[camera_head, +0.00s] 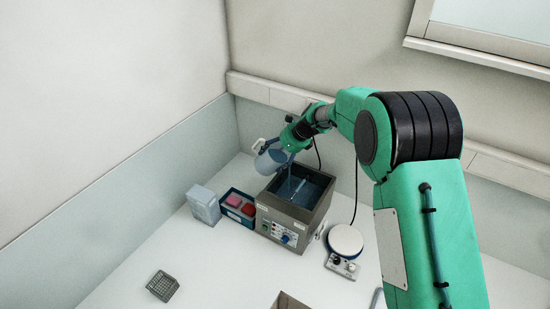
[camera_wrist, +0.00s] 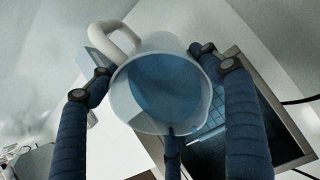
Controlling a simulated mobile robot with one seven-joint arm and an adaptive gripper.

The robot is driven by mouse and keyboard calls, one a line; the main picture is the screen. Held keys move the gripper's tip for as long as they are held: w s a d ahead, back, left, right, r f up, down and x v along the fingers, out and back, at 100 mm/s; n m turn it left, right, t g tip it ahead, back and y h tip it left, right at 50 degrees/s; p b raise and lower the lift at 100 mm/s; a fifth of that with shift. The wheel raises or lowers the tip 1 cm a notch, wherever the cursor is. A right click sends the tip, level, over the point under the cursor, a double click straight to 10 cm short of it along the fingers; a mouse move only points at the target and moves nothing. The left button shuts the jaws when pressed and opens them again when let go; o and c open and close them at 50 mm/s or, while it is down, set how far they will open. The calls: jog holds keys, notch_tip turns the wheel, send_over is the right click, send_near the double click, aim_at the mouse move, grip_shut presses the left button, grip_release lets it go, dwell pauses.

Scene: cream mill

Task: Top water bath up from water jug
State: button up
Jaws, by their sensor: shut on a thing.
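The water jug (camera_head: 269,162) is a clear, pale vessel with a white handle, held tilted above the back left edge of the water bath. In the wrist view the jug (camera_wrist: 160,90) shows blue water inside, with its handle at upper left. My gripper (camera_head: 281,150) is shut on the jug, its blue fingers around the body. The water bath (camera_head: 276,224) is a grey metal box with a dark, open basin and a front control panel. Its basin (camera_wrist: 210,145) shows partly behind the jug in the wrist view. I cannot tell whether water is flowing.
A blue tray (camera_head: 237,219) with red and pink items stands just left of the bath. A pale translucent box (camera_head: 204,205) is beside it. A round white hotplate (camera_head: 346,240) stands to the right. A small grey rack (camera_head: 162,286) lies in front, with clear bench around it.

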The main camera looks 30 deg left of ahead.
jog(key=shift+d+f+y+b, duration=0.15)
jog(key=shift+y+b, duration=1.05)
jog(key=shift+b, duration=5)
jog(key=shift+d+f+y+b, duration=0.1)
jog(key=shift+y+b, duration=0.6)
jog(key=shift+b, duration=2)
